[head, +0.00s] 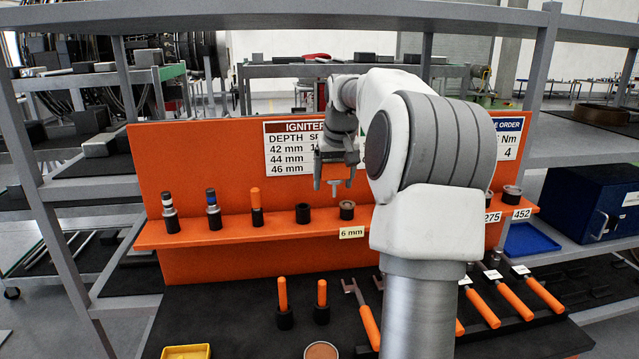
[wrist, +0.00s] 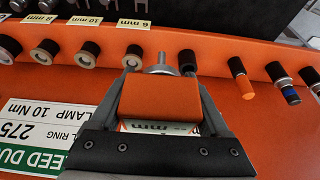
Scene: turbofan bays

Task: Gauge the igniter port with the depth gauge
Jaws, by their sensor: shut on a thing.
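My gripper (head: 336,160) points down in front of the orange back panel, above the orange ledge. In the wrist view my gripper (wrist: 160,95) is shut on an orange block with a steel disc and short stem, which I take as the depth gauge (wrist: 160,102). In the head view the gauge's steel T-shaped end (head: 335,184) hangs below the fingers, apart from the ledge. Two black holders, one (head: 303,212) and another (head: 347,210), stand on the ledge near and below it. I cannot make out the igniter port. An igniter depth sign (head: 290,150) is partly hidden by my arm.
The ledge (head: 270,228) also carries several upright tools at left and sockets at right. Below are orange-handled tools (head: 282,295), wrenches (head: 368,320) and a yellow tray (head: 186,352). A blue cabinet (head: 590,205) stands at right. Shelf posts frame the bay.

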